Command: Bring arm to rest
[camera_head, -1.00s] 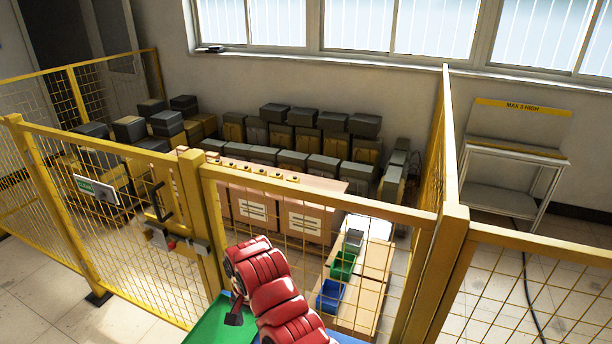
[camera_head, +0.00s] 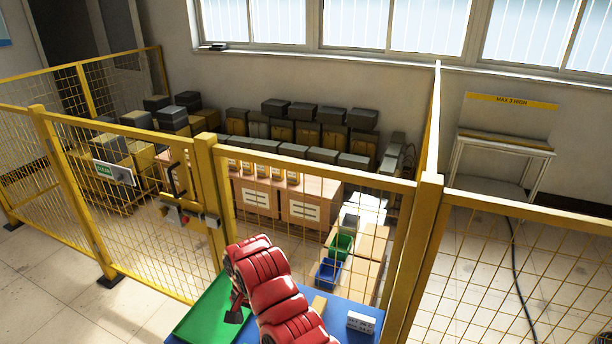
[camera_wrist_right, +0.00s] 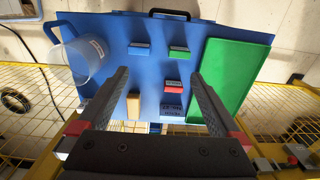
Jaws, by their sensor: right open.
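My red right arm (camera_head: 275,290) rises from the bottom of the head view. Its dark right gripper (camera_head: 236,306) shows beside the arm, over the green mat, and only partly. In the right wrist view my right gripper (camera_wrist_right: 158,76) has its two dark fingers wide apart with nothing between the tips. It hangs above a blue work surface (camera_wrist_right: 115,35). I cannot tell the exact height. My left gripper is not in view.
The surface bears a green mat (camera_wrist_right: 224,72), a clear cup (camera_wrist_right: 88,60), a tan block (camera_wrist_right: 133,107) and several small labelled blocks. Yellow mesh fencing (camera_head: 310,172) stands behind it. Beyond are blue and green bins (camera_head: 329,271), cabinets and a white stand (camera_head: 500,146).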

